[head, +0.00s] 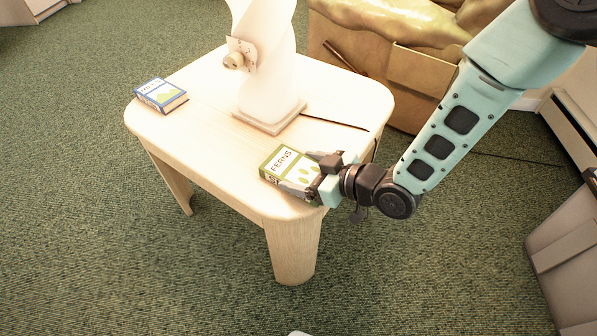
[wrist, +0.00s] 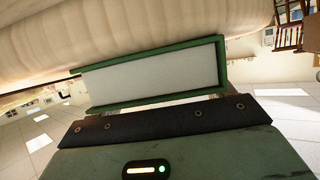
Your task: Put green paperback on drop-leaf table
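The green paperback (head: 283,166), with "FERNS" on its cover, lies flat at the front right edge of the pale wooden table (head: 205,135). I cannot tell whether it rests fully on the top. My gripper (head: 308,181) reaches in from the right and is at the book's right end, overlapping it. In the wrist view, the paperback's white page edge (wrist: 150,78) and green covers show just ahead of my gripper's housing. The fingers' closure on the book is not clear. The table top also shows in the wrist view (wrist: 130,32).
A blue paperback (head: 160,95) lies at the table's left corner. A white twisted lamp (head: 265,70) on a square base stands near the middle, behind the green book. A thin dark stick (head: 336,122) lies beside it. A tan box (head: 385,70) stands behind the table.

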